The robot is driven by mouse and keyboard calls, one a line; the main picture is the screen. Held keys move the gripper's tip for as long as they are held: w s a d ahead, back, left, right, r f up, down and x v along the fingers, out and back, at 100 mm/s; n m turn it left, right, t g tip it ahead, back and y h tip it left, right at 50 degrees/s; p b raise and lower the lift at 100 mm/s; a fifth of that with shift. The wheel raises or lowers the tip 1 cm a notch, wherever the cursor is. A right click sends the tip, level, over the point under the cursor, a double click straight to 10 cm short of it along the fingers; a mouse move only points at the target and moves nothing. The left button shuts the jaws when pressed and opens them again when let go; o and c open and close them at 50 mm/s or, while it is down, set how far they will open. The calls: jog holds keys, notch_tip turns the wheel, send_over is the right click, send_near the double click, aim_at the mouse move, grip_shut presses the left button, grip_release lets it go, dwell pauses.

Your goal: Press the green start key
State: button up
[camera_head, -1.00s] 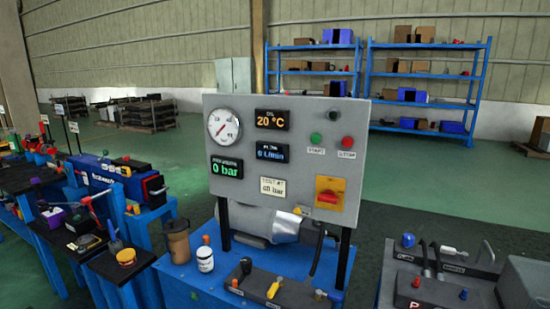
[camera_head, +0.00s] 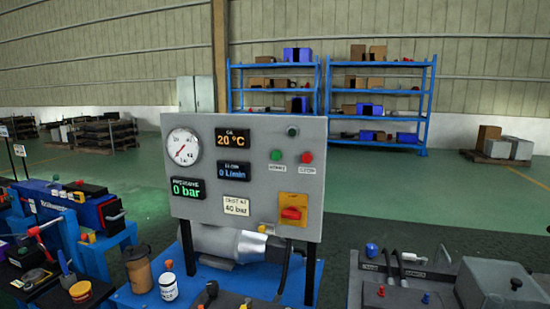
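The green start key (camera_head: 275,155) is a small round button on the upper right of a grey control panel (camera_head: 205,215). A red button (camera_head: 307,157) sits just to its right, and a dark round knob (camera_head: 292,131) is above them. A red rotary switch on a yellow plate (camera_head: 293,210) is below. The panel shows 20 °C, 0 L/min and 0 bar, and a label reads 40 bar. The round gauge (camera_head: 183,147) is at the panel's left. My gripper is not in view.
The panel stands on a blue bench (camera_head: 130,297) with a motor (camera_head: 228,243), a brown cup (camera_head: 138,270) and a white bottle (camera_head: 168,287). Another bench with a grey box (camera_head: 505,287) is at right. Blue shelves (camera_head: 426,100) stand far behind, across open green floor.

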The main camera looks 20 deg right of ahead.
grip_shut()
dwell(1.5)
